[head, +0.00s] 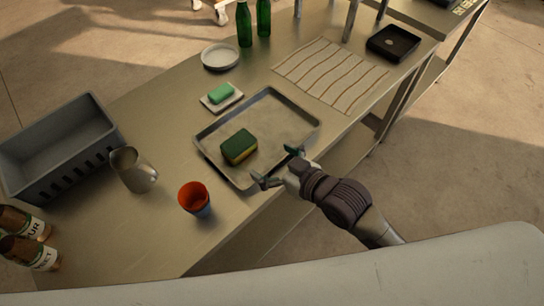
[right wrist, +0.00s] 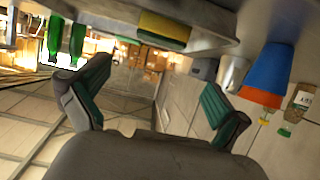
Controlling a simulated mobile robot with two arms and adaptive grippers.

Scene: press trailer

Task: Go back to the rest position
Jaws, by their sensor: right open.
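My right gripper (head: 278,167) is open and empty at the front edge of the metal tray (head: 284,100) in the head view. Its two spread fingers (right wrist: 150,105) also show in the right wrist view with nothing between them. A green and yellow sponge (head: 239,147) lies in the tray, to the left of the gripper; in the right wrist view the sponge (right wrist: 165,28) is at the top, apart from the fingers. My left gripper is in neither view.
On the metal table (head: 170,115) stand an orange and blue cup (head: 195,198), a metal pitcher (head: 133,170), a grey crate (head: 60,148), a green soap (head: 221,93) on a dish, a white plate (head: 220,57) and green bottles (head: 244,24). A striped cloth (head: 330,75) lies beyond the tray.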

